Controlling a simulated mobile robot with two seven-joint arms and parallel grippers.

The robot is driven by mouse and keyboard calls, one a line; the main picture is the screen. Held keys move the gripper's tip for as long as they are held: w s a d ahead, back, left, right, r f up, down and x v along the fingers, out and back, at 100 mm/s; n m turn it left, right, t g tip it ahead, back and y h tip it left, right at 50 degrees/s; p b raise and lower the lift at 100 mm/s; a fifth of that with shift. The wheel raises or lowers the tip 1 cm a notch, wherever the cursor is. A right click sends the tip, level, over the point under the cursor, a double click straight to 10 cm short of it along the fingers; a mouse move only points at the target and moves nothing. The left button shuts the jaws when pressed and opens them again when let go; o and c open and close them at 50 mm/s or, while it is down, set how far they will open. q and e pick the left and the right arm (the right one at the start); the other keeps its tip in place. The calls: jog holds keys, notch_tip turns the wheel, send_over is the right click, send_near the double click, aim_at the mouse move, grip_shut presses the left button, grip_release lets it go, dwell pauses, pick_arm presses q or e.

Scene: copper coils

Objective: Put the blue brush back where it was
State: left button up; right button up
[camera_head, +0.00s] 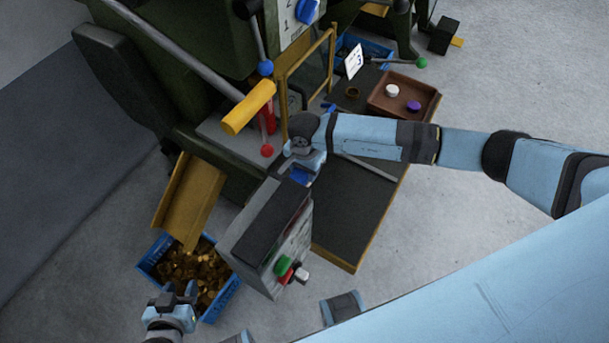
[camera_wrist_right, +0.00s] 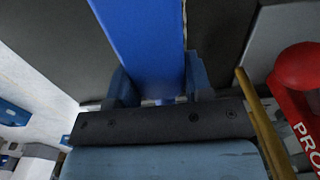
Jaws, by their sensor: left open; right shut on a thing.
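The blue brush (camera_head: 301,174) is held in my right gripper (camera_head: 305,157), just behind the grey control box. In the right wrist view the brush (camera_wrist_right: 140,40) is a broad blue piece between the two fingers of my right gripper (camera_wrist_right: 160,92), which are shut on it. Its bristles are not visible. My left gripper (camera_head: 172,297) is open and empty at the bottom left, near the front of the blue crate.
A blue crate (camera_head: 220,301) of copper-coloured pieces stands on the floor under a yellow chute (camera_head: 188,200). The control box (camera_head: 262,240) has coloured buttons. A dark table (camera_head: 350,220) carries a brown tray (camera_head: 404,82). A red-tipped lever (camera_head: 267,150) and yellow frame stand near my right gripper.

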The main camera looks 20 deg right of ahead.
notch_tip(320, 180, down, 4)
jog(key=shift+f, duration=0.1)
dwell(0.4)
jog(key=shift+f, duration=0.2)
jog(key=o, duration=1)
jog(key=shift+r, duration=0.1)
jog(key=shift+c, duration=0.2)
jog(key=shift+r, duration=0.1)
